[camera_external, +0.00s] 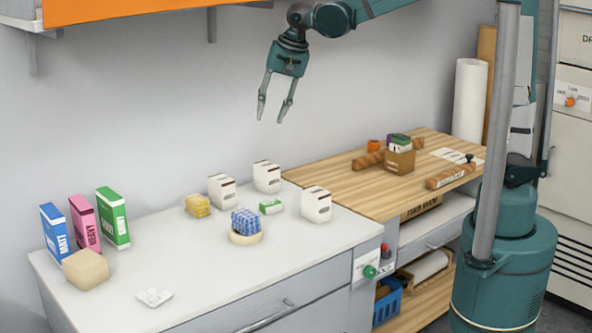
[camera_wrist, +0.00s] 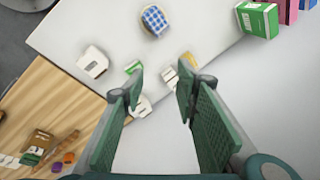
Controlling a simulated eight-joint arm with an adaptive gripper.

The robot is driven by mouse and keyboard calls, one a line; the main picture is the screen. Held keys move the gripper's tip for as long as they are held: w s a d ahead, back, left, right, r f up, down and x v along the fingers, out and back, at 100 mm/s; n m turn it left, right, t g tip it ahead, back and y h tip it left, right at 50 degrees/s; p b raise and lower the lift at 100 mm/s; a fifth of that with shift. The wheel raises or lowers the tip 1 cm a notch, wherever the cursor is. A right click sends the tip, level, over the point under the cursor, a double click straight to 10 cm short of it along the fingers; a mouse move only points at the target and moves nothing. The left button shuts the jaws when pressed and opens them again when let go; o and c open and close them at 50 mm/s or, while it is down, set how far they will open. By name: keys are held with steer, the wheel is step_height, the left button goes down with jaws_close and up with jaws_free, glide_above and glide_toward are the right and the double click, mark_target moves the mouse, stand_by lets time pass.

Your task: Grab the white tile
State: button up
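A small flat white piece, which looks like the white tile (camera_external: 154,297), lies on the front left part of the white counter (camera_external: 190,270). I cannot make it out in the wrist view. My gripper (camera_external: 272,116) is open and empty, pointing down, high above the counter near the back wall. It is far up and to the right of the tile in the external view. In the wrist view its two green fingers (camera_wrist: 159,72) stand wide apart with nothing held between them.
A tan block (camera_external: 86,269) and upright blue, pink and green boxes (camera_external: 113,218) stand at the left. White cartons (camera_external: 316,204), a yellow packet (camera_external: 198,205) and a blue checked bundle (camera_external: 246,222) stand mid-counter. The wooden worktop (camera_external: 340,188) is at right. Counter around the tile is clear.

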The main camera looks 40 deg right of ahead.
steer(key=w+a+f+m+g, duration=0.1)
steer(key=a+f, duration=0.1)
steer(key=a, duration=0.5)
steer(key=w+a+f+m, duration=0.1)
steer(key=a+f, duration=0.2)
steer(key=a, duration=0.3)
steer(key=m+g+h, duration=0.2)
steer(key=m, duration=0.4)
glide_above(153, 289)
steer(key=shift+f, duration=11.6)
steer(key=shift+d+f, duration=0.1)
steer(key=shift+f, duration=1.15)
